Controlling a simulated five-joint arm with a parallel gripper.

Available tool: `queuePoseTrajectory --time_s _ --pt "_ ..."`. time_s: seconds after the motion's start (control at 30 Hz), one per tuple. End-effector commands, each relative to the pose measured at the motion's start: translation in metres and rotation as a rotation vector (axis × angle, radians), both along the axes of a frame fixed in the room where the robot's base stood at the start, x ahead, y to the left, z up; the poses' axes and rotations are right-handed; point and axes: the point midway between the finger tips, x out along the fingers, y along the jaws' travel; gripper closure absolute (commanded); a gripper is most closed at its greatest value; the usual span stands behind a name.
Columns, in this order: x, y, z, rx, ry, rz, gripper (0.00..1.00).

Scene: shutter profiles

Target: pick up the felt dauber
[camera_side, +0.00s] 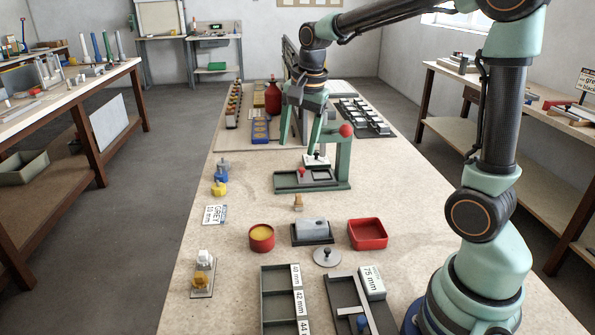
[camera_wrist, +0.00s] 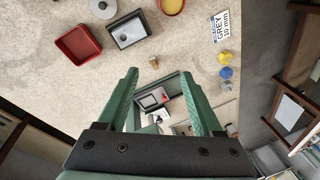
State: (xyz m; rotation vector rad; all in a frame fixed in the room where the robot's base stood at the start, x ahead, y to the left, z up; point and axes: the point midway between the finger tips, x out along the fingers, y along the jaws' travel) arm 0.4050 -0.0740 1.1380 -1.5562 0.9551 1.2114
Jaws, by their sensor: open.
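A small tan, wooden-looking peg, which I take to be the felt dauber (camera_side: 298,202), stands on the bench in front of the green press. It also shows in the wrist view (camera_wrist: 154,62), just beyond the fingertips and between them in the picture. My gripper (camera_side: 299,145) is open and empty, with its green fingers pointing down above the far side of the press. In the wrist view, the gripper (camera_wrist: 160,73) has its two fingers spread wide apart. It is clear of the peg, and nothing hides the peg.
The green press (camera_side: 340,160) with a red knob stands close to the fingers. Near the peg are a red pot with yellow filling (camera_side: 261,240), a black fixture holding a grey block (camera_side: 312,232) and a red tray (camera_side: 367,233). Blue and yellow pieces (camera_side: 220,180) stand left.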

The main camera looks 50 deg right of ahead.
Motion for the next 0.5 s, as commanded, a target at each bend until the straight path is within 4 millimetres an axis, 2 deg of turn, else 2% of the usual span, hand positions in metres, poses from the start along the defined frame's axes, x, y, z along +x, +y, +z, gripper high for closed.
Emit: queuePoseTrajectory --time_s 0.2,0.4,0.5 --pt "0.039 -0.04 -0.043 0.09 0.087 -0.472 0.32" --pt "0.06 -0.071 -0.084 0.135 0.147 -0.846 0.32" --pt "0.064 -0.081 -0.099 0.145 0.165 -0.969 0.32"
